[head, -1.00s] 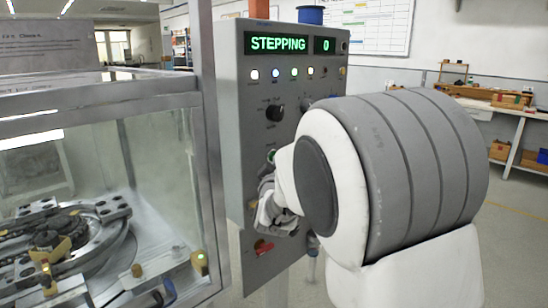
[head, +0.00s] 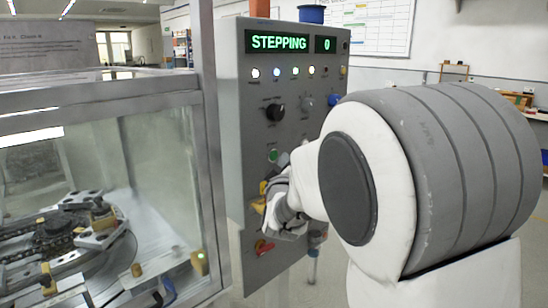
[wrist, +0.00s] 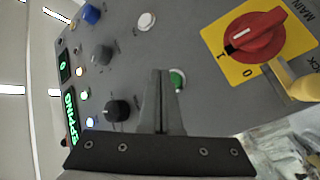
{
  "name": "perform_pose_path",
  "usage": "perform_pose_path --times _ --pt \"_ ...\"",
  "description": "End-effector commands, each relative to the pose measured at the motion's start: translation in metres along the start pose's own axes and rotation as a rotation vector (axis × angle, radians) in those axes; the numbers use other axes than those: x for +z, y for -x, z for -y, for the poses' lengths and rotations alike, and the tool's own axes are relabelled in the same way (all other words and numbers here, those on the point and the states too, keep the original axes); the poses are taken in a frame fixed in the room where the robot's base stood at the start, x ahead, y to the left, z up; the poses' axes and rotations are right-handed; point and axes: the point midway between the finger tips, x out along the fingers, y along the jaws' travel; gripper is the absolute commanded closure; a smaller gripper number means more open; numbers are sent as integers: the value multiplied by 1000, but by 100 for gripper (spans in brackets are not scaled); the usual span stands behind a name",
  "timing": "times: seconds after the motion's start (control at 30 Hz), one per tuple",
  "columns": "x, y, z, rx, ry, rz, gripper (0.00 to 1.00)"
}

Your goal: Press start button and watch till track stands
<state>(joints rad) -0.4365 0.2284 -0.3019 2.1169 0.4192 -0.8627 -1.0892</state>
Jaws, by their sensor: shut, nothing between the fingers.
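The grey control panel (head: 245,130) has a green display (head: 290,43) reading "STEPPING" and "0". A green button (head: 272,156) sits on the panel's lower left; no label is readable. In the wrist view the green button (wrist: 177,79) shows just right of the fingertips. My gripper (wrist: 160,75) is shut and empty, pointing at the panel. In the head view my gripper (head: 264,205) is below the green button and apart from it. The ring track (head: 55,240), with a dark chain and carriers, lies inside the glazed enclosure at left.
A red rotary switch (wrist: 255,37) on a yellow plate is right of my fingers. A row of lamps (head: 294,71) glows below the display. The enclosure's frame post (head: 207,150) stands left of the panel.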

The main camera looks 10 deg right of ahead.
Motion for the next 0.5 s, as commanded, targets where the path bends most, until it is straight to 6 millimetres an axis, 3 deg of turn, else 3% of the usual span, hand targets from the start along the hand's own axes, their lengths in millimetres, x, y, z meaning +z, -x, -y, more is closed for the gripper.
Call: perform_pose_path --times 0.5 --pt "24 32 -23 1 0 0 100"
